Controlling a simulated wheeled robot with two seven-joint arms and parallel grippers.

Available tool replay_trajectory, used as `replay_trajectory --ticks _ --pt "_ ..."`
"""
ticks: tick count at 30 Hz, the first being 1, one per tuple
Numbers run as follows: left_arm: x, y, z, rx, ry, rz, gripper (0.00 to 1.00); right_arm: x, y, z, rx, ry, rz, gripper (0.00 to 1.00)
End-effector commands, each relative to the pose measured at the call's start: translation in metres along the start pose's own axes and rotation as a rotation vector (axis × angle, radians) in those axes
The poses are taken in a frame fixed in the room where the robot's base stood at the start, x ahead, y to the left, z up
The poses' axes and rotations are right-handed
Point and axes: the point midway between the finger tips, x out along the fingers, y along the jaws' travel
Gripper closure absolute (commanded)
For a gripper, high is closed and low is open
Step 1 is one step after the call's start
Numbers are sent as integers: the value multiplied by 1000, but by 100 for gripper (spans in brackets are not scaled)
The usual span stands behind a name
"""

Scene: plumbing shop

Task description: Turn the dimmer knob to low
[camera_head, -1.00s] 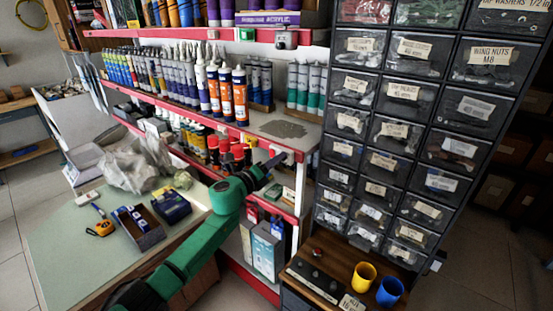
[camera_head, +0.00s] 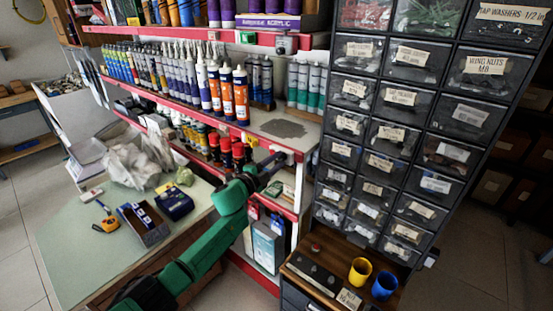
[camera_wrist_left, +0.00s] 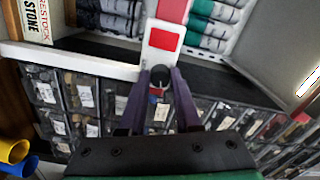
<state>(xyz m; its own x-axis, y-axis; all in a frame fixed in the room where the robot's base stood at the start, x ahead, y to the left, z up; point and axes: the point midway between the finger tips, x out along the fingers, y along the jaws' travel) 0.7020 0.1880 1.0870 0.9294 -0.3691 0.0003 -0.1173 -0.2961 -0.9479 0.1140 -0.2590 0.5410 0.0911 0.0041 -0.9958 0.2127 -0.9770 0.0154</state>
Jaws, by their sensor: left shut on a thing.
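The dimmer knob (camera_wrist_left: 160,74) is a small dark round piece in the left wrist view, in front of a white and red plate (camera_wrist_left: 164,40). My left gripper (camera_wrist_left: 161,80) has its two dark purple fingers on either side of the knob, shut on it. In the head view my left gripper (camera_head: 275,165) reaches the end of the red-and-white shelf edge (camera_head: 292,154). The knob is hidden there by the gripper, and its setting cannot be read. My right gripper is not in view.
Tubes and spray cans (camera_head: 215,95) line the shelf. A drawer cabinet (camera_head: 400,135) stands close on the right, with a yellow cup (camera_head: 359,271) and a blue cup (camera_head: 384,286) below it. A green-topped bench (camera_head: 75,255) lies left under my arm.

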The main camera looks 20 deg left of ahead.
Motion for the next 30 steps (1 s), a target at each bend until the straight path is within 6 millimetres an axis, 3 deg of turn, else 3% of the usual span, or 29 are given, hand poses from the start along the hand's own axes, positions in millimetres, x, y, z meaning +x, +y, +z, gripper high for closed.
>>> replay_trajectory --ticks 30 --pt "0 3 -1 -955 -3 3 100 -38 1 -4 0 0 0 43"
